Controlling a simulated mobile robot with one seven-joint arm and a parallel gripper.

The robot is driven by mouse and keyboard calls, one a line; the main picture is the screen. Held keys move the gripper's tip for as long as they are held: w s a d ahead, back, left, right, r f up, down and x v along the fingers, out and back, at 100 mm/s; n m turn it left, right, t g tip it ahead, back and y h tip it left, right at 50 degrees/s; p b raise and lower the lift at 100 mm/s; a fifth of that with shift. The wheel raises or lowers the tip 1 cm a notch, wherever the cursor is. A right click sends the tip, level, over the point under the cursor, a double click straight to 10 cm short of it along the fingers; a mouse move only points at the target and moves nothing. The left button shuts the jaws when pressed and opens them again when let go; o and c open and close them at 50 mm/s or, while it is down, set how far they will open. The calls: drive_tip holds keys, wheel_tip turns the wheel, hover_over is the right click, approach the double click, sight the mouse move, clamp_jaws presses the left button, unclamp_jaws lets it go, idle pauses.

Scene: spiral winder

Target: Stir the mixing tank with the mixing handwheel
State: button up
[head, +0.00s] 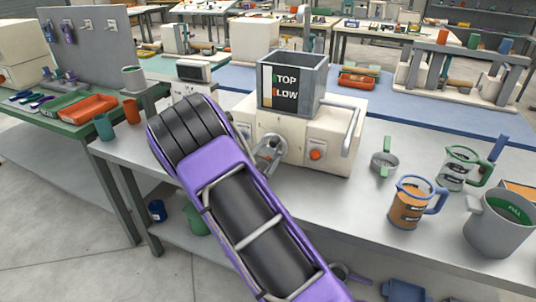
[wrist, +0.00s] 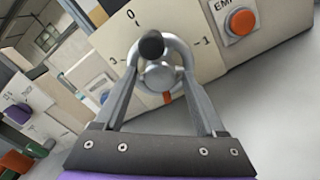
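The grey mixing handwheel (head: 268,155) is on the machine's front left. In the wrist view the handwheel (wrist: 160,72) has a round hub and a dark knob (wrist: 152,45) near its top. My gripper (wrist: 160,75) has its fingers apart, one on each side of the wheel. I cannot tell whether they touch its rim. In the head view my purple arm hides part of the machine's left side, and the gripper (head: 268,152) shows small at the wheel.
An orange button (wrist: 241,22) is right of the dial marks. A bent grey lever (head: 352,132) is on the machine's right side. A strainer cup (head: 384,163), an orange-filled jug (head: 407,205), a clear jug (head: 457,170) and a grey bucket (head: 497,232) stand at the right.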

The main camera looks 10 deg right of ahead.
drive_tip(key=shift+s, duration=0.1)
drive_tip(key=v, duration=1.7)
drive_tip(key=shift+p, duration=0.4)
drive_tip(key=shift+s, duration=0.1)
